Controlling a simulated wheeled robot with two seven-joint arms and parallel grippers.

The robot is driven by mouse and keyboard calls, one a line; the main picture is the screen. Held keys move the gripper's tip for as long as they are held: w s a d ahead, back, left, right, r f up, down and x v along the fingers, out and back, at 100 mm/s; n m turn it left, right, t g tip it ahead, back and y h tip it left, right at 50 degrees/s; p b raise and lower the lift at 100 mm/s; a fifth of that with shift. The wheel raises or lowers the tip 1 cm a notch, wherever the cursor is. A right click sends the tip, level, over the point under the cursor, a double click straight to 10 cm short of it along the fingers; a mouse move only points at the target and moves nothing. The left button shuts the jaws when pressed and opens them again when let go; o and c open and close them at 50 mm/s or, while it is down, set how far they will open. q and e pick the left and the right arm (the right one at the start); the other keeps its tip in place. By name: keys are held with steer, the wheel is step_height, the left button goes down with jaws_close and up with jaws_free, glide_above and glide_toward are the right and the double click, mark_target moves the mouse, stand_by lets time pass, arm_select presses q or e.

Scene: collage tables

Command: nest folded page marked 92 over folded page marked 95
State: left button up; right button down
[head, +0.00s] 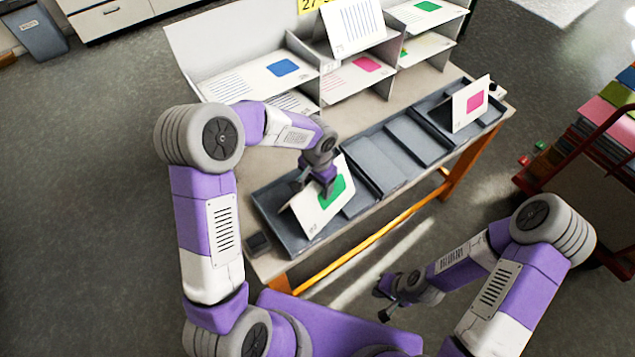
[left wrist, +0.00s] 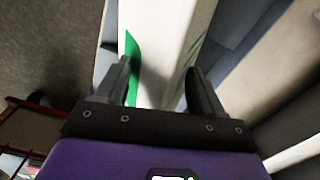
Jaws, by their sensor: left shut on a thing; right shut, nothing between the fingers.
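A white folded page with a green patch (head: 312,213) stands like a tent at the left end of the row of grey trays. My left gripper (head: 325,186) is shut on its ridge from above. In the left wrist view the page (left wrist: 165,35) lies between the two fingers (left wrist: 160,88). Another folded page, with a pink patch (head: 467,104), stands tented at the right end of the tray row. Their small printed numbers are too small to read, so I cannot tell which is 92 or 95. My right gripper (head: 386,296) is shut and empty, low in front of the table.
Grey trays (head: 375,165) run along the table's front; the middle ones look empty. A white shelf rack (head: 180,55) behind holds several pages with blue, pink and green patches. A red cart (head: 590,150) with coloured stacks stands at the right.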

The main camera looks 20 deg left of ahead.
arm_select(q)
steer(key=o, duration=1.2)
step_height(320, 180, up, 8)
steer(key=shift+f+p, duration=0.15)
steer(key=shift+p, duration=0.55)
